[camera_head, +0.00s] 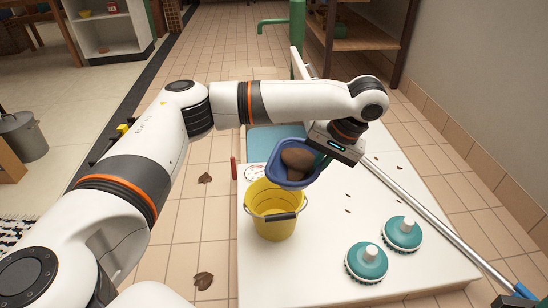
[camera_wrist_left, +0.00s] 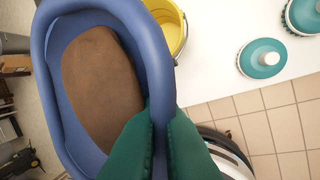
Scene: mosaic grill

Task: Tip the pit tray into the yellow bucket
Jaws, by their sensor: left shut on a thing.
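The pit tray is a deep blue oval tub (camera_head: 290,178) with a brown lump (camera_head: 297,158) inside. My left gripper (camera_head: 322,160) is shut on its right rim and holds it above the back right rim of the yellow bucket (camera_head: 272,222). The tray looks tilted toward the bucket, and the lump is inside it. The wrist view shows the green fingers (camera_wrist_left: 160,140) pinching the blue rim (camera_wrist_left: 158,60), the lump (camera_wrist_left: 103,85) and part of the bucket (camera_wrist_left: 172,25). A dark green-edged part at the head view's bottom right corner may be my right gripper (camera_head: 514,300).
The bucket stands on a white table (camera_head: 310,270). Two teal round brushes (camera_head: 367,262) (camera_head: 402,233) and a long metal pole (camera_head: 420,205) lie to the right. A dial (camera_head: 254,173) and a blue panel (camera_head: 272,140) are behind the bucket. Bare table lies in front of it.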

